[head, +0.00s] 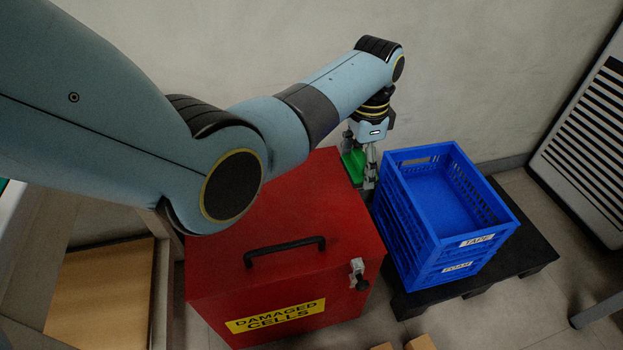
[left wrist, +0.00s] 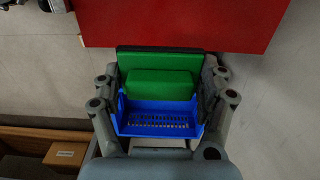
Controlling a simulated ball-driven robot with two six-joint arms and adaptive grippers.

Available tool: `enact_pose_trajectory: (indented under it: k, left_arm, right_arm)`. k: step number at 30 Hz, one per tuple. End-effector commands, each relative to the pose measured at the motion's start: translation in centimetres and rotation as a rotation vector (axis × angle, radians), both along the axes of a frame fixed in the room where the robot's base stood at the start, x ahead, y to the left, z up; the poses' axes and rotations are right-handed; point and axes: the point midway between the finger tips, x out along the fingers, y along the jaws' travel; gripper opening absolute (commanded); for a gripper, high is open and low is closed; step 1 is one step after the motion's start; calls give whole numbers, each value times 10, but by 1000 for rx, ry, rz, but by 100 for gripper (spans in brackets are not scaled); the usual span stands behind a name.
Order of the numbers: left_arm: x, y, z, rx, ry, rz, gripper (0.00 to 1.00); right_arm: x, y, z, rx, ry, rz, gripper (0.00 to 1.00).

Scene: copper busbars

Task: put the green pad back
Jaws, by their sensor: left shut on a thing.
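The green pad (head: 354,164) is between the fingers of my left gripper (head: 362,174), near the back right corner of the red box. My left gripper is shut on it. In the left wrist view the green pad (left wrist: 160,84) fills the space between the two grey fingers of my left gripper (left wrist: 162,88). Its green surface shows a step. In the head view the gripper is just left of the upper blue crate (head: 445,195), labelled TAPE. That crate looks empty. A blue crate (left wrist: 155,120) shows beneath the pad in the left wrist view. My right gripper is out of view.
A lower blue crate (head: 440,278), labelled FOAM, is under the TAPE crate on a black pallet (head: 530,262). The red box (head: 330,230), labelled DAMAGED CELLS, has a black handle (head: 285,247) and a latch. A louvred panel (head: 590,140) stands at the right.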

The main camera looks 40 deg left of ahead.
Motion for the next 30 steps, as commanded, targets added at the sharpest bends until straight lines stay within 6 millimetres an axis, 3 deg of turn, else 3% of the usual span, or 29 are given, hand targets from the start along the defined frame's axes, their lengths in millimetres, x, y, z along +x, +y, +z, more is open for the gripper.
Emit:
enact_pose_trajectory:
  k: [9, 13, 18, 21, 25, 30]
  left_arm:
    - [-35, 67, -49, 5, 5, 1, 24]
    - [-45, 88, -62, 4, 3, 1, 24]
    - [-50, 99, -69, 1, 2, 0, 24]
    - [-52, 99, -84, 0, 5, -1, 24]
    - [-52, 99, -104, 0, 5, -1, 24]
    - [-51, 99, -108, 1, 2, -1, 24]
  right_arm:
    - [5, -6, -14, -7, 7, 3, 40]
    - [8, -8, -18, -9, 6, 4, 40]
    - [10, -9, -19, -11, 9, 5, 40]
    - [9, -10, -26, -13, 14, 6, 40]
    - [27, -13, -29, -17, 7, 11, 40]
    - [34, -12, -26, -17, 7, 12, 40]
